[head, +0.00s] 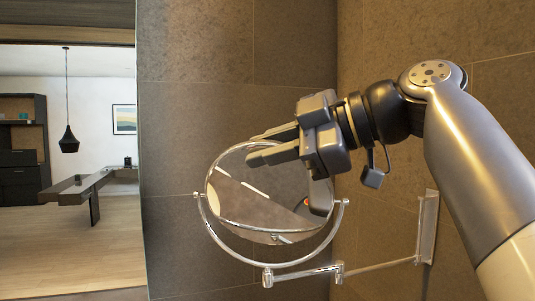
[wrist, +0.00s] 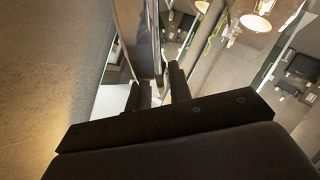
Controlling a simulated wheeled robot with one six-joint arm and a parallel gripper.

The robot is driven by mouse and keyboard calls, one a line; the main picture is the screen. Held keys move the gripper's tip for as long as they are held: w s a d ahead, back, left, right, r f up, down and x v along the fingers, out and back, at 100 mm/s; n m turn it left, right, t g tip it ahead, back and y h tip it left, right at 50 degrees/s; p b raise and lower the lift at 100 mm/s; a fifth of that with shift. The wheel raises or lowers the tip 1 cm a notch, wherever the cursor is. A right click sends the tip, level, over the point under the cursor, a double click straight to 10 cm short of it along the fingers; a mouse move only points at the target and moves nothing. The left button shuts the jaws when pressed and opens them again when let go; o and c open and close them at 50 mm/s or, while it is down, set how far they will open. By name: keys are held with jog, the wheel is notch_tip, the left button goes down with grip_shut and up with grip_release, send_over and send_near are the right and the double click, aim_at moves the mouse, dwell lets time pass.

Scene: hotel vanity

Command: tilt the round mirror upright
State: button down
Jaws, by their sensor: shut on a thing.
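The round mirror (head: 250,207) hangs in a chrome U-shaped yoke (head: 225,243) in the head view, pivoting at its two sides. Its disc is tilted out of upright and looks like a flattened oval. My gripper (head: 253,149) reaches in from the upper right and is shut on the mirror's upper rim. My gripper and wrist hide the upper right of the disc. In the wrist view, the mirror (wrist: 143,40) shows edge-on, with its edge running down between the two dark fingers of my gripper (wrist: 160,82).
A jointed chrome arm (head: 375,266) carries the yoke from a wall plate (head: 427,228) at the right. Dark tiled walls (head: 195,100) stand behind and to the right. At the left, a large pane shows a room with a table and hanging lamp.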

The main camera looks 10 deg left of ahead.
jog(key=shift+w+r+p, duration=0.3)
jog(key=shift+w+r, duration=0.25)
jog(key=shift+w, duration=0.1)
jog(key=shift+w+f, duration=0.2)
jog(key=shift+f, duration=0.05)
dwell(0.6)
jog(key=c, duration=1.7)
grip_release()
jog(key=o, duration=0.3)
jog(key=shift+w+d, duration=0.2)
jog(key=shift+d, duration=0.35)
jog(key=shift+s+a, duration=0.15)
jog(key=shift+a, duration=0.15)
jog(key=v, duration=1)
jog(key=shift+s+d+b, duration=0.2)
jog(key=shift+d+b, duration=0.15)
jog(key=shift+d, duration=0.05)
jog(key=shift+c, duration=0.4)
